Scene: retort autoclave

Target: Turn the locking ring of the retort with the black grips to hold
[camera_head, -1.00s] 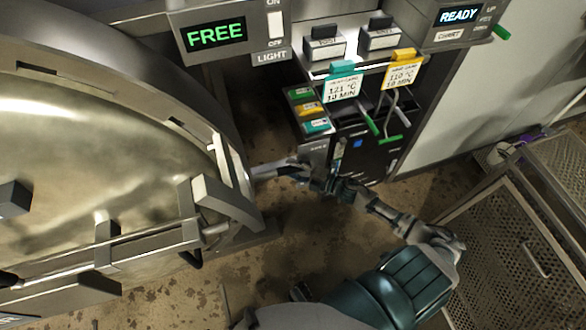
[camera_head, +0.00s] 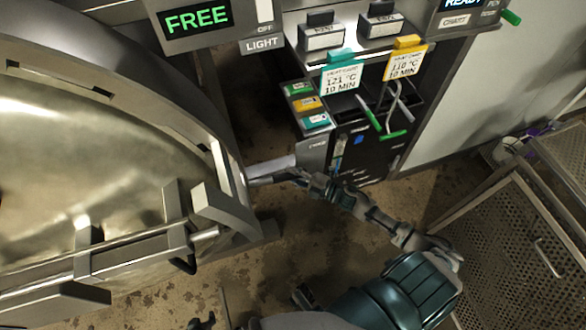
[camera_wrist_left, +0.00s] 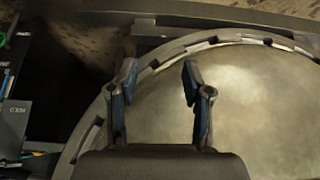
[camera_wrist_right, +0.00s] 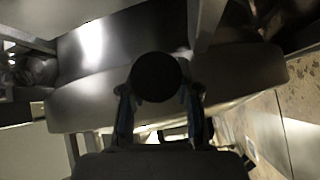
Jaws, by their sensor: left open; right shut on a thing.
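The retort's round metal door (camera_head: 60,180) fills the left of the head view, with the slotted locking ring (camera_head: 150,118) around it. My right gripper (camera_head: 283,174) is at the ring's right side, at the end of a pale bar. In the right wrist view it is shut on a round black grip (camera_wrist_right: 158,77), seen end-on between the fingers. My left gripper (camera_wrist_left: 158,80) is open and empty in the left wrist view, in front of the door and ring (camera_wrist_left: 175,52). In the head view only a dark bit of it (camera_head: 200,323) shows at the bottom edge.
A control panel with coloured cards (camera_head: 341,78) and green-tipped levers (camera_head: 393,134) stands behind my right arm. Perforated metal crates (camera_head: 505,235) are at the right. A hinge bracket (camera_head: 215,205) juts out at the door's right.

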